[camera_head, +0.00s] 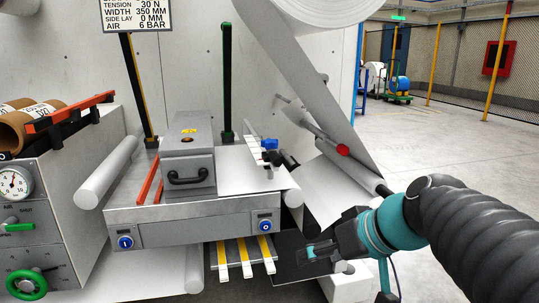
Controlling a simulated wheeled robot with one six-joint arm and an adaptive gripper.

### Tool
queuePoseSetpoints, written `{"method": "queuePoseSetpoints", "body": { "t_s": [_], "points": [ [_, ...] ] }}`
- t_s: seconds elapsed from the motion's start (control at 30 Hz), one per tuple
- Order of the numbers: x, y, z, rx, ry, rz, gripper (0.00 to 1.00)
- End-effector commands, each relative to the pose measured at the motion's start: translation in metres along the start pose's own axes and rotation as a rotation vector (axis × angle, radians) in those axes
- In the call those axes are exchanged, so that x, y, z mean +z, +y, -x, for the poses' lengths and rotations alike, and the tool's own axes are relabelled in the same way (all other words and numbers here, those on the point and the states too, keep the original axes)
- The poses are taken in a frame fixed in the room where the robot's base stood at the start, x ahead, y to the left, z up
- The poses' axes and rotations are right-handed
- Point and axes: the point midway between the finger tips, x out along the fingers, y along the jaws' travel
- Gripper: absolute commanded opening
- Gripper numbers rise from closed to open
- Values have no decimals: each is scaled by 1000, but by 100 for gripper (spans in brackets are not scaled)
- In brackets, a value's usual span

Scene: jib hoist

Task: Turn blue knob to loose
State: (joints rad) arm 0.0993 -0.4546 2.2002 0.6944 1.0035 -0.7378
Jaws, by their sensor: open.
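A small blue knob (269,144) sits on a dark fitting at the right end of the machine's top, beside a thin upright plate. Two round blue dials with white marks also show on the front panel, a left dial (125,242) and a right dial (265,225). I cannot read any loose marking on them. My gripper (309,254) is black, open and empty, and points left. It is below and right of the right dial, apart from it, and well below the blue knob.
A grey box with a black handle (187,177) stands on the machine top. Yellow and white strips (243,257) stick out below the panel, just left of my gripper. Open floor lies at right.

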Motion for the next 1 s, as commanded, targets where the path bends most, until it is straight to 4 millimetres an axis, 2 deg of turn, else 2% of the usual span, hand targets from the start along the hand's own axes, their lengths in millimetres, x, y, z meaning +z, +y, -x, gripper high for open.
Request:
{"method": "queuePoseSetpoints", "body": {
  "t_s": [0.03,0.17,0.3,0.4,0.53,0.7,0.87,1.0],
  "points": [
    [-18,4,-14,-59,51,36,68],
    [-79,7,-22,-191,230,158,68],
    [-140,21,-21,-266,452,286,68],
    [-173,33,-15,-282,593,359,68],
    [-201,46,-6,-277,722,423,68],
    [-217,51,-2,-270,788,454,68],
    [-228,44,-14,-272,789,457,68],
    [-244,33,-31,-272,788,457,68]
  ]
}}
